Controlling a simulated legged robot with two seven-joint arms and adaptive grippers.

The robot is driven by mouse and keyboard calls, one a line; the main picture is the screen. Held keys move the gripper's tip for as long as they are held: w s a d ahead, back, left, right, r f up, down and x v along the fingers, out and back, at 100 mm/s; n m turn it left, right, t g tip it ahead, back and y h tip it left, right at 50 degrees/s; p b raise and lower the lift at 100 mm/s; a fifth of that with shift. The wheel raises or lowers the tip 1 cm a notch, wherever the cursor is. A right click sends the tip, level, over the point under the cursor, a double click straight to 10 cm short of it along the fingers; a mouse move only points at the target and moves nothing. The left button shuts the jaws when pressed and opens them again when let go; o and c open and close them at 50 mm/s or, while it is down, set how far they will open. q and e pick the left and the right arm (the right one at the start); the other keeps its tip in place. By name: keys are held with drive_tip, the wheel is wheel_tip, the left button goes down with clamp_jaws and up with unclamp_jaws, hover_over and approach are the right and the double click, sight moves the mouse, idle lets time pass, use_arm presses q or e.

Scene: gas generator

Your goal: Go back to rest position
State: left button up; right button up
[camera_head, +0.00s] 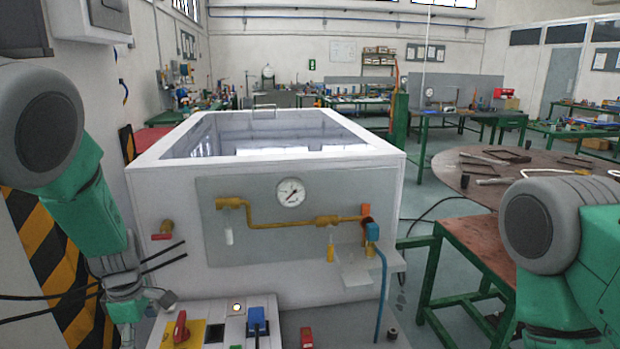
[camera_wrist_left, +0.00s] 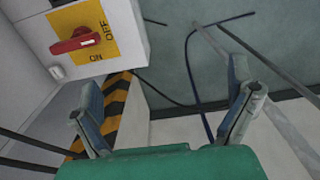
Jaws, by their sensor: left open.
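My left gripper (camera_head: 160,298) hangs at the left of the head view, beside the front of the white gas generator (camera_head: 150,225). In the left wrist view my left gripper (camera_wrist_left: 165,105) has its two fingers wide apart with nothing between them. The red rotary switch (camera_head: 180,328) sits on a yellow plate on the control box in front of the generator. The red switch (camera_wrist_left: 78,42) also shows in the wrist view, up and left of the fingers and apart from them. My right arm enters at the right of the head view, but its gripper is out of view.
The generator front carries a pressure gauge (camera_head: 291,192) and yellow gas pipe (camera_head: 270,222). A blue connector (camera_head: 257,317) stands on the control box. A brown table (camera_head: 480,235) stands at the right. Black cables (camera_head: 60,296) run near my left gripper. Striped panels stand at the left.

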use_arm(q)
drive_tip(key=s+a+f+m+y, duration=0.1)
drive_tip(key=s+f+m+y, duration=0.1)
drive_tip(key=s+f+m, duration=0.95)
drive_tip(key=s+d+f+m+h, duration=0.1)
drive_tip(key=s+d+f+m, duration=0.1)
drive_tip(key=s, duration=0.8)
drive_tip(key=s+d+f+m+h+b, duration=0.1)
drive_tip(key=s+d+m, duration=0.3)
drive_tip(key=s+m, duration=0.3)
drive_tip(key=s, duration=0.4)
drive_tip(key=shift+s+d+f+t+b, duration=0.25)
drive_tip(key=shift+d+f+t+b, duration=0.05)
drive_tip(key=shift+d+f, duration=0.1)
use_arm(e)
drive_tip(key=shift+s+f, duration=0.1)
drive_tip(key=shift+f, duration=0.65)
